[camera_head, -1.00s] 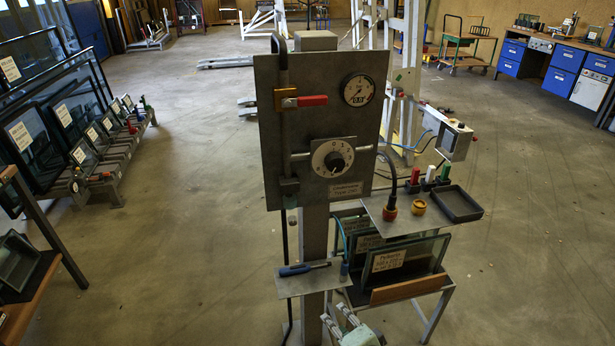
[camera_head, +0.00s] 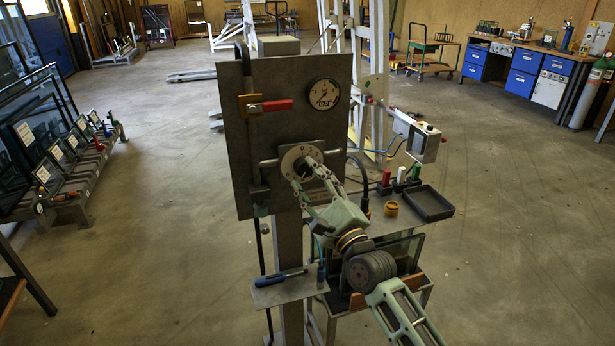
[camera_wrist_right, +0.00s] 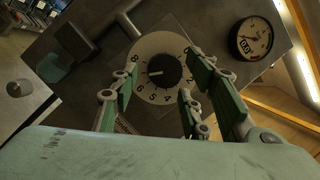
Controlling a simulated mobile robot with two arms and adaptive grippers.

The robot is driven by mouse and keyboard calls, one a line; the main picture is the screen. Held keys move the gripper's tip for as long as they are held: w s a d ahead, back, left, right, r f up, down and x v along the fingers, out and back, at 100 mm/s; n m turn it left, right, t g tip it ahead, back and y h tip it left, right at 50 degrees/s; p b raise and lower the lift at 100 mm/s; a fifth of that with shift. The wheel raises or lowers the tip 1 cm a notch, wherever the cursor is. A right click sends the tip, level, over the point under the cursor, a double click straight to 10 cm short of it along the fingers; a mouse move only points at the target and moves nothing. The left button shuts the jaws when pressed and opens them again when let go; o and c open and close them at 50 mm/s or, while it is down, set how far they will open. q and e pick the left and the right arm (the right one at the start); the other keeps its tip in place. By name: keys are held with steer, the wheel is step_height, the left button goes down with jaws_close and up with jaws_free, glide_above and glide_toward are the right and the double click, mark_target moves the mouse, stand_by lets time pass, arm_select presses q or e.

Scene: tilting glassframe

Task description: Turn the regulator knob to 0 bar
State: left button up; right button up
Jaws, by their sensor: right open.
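The regulator knob (camera_wrist_right: 165,70) is black and sits at the middle of a round pale dial (camera_wrist_right: 147,46) with numbers. Its white mark points to the left in the right wrist view; the exact number there is unclear. In the head view the dial (camera_head: 289,160) is partly covered by my right gripper (camera_head: 307,176), which is in front of it. In the wrist view my right gripper's green fingers (camera_wrist_right: 160,82) are open, spread on both sides of the knob. I cannot tell whether they touch it. A pressure gauge (camera_head: 323,94) is above right of the dial. My left gripper is out of view.
The dark panel (camera_head: 240,150) also carries a red-handled lever valve (camera_head: 270,105) and a horizontal pipe. A small shelf (camera_head: 290,290) with a blue-handled tool (camera_head: 280,277) is below. To the right are a black tray (camera_head: 428,204) and an orange ring (camera_head: 391,208).

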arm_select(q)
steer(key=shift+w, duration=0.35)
arm_select(e)
steer(key=shift+w+a+r, duration=0.15)
steer(key=shift+w+a, duration=0.15)
steer(key=shift+w, duration=0.25)
steer(key=c, duration=1)
steer(key=shift+n, duration=0.3)
